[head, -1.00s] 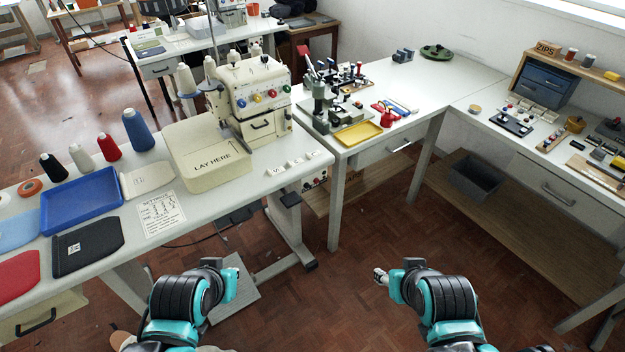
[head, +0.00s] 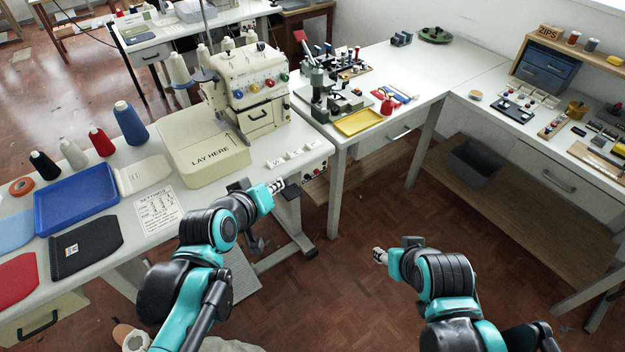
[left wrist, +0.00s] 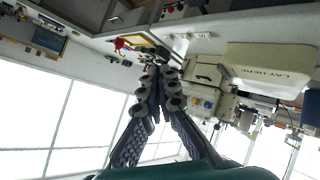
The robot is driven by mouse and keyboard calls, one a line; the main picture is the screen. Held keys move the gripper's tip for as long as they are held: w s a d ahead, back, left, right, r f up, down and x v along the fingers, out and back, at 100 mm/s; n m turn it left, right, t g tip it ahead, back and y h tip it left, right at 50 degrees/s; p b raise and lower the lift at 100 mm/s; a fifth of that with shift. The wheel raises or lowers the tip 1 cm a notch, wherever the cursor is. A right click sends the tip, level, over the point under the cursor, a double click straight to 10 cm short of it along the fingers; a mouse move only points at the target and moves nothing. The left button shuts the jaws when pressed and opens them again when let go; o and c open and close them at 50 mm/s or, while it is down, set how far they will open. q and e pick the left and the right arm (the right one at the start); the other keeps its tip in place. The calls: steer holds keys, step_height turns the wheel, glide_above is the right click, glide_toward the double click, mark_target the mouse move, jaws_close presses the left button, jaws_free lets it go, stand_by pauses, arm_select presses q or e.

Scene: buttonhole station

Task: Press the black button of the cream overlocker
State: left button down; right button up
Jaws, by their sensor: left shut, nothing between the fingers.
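The cream overlocker (head: 246,90) stands on the white table, with coloured dials on its front. It also shows upside down in the left wrist view (left wrist: 203,92). A panel with small buttons (head: 313,170) sits under the table's front right edge; which one is black is too small to tell. My left gripper (head: 277,187) is shut and empty, just left of this panel near the table edge, apart from the overlocker. Its fingers (left wrist: 160,62) also show in the left wrist view. My right gripper (head: 379,255) hangs over the floor; its opening is too small to judge.
A cream box marked "LAY HERE" (head: 203,150) and white switches (head: 290,156) are near my left arm on the table. A blue tray (head: 76,199) and a settings card (head: 158,211) lie left. A yellow tray (head: 359,123) is on the neighbouring table. Floor between the tables is clear.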

arm_select(q)
steer(key=w+d+r+n+t+y+p, duration=0.1)
steer(key=w+d+r+n+t, duration=0.25)
steer(key=w+n, duration=0.35)
steer(key=w+d+r+n+t+y+p, duration=0.1)
steer(key=w+d+r+n+t, duration=0.2)
steer(key=w+n, duration=0.35)
steer(key=w+d+r+n+t+y+p, duration=0.1)
steer(key=w+d+r+n+t+p, duration=0.15)
steer(key=w+r+n, duration=0.4)
steer(key=s+d+f+n+g+y, duration=0.1)
steer(key=f+n, duration=0.5)
steer(key=f, duration=0.6)
steer(key=s+d+f+n+g+y+p, duration=0.1)
steer(key=d+f+n+g+y, duration=0.2)
steer(key=f, duration=0.9)
steer(key=s+d+f+n+g+y+p, duration=0.1)
steer(key=d+f+n+g+y, duration=0.1)
steer(key=f+n+g, duration=0.4)
step_height(320, 180, down, 7)
steer(key=n+y, duration=0.1)
steer(key=n, duration=0.3)
steer(key=shift+r, duration=0.15)
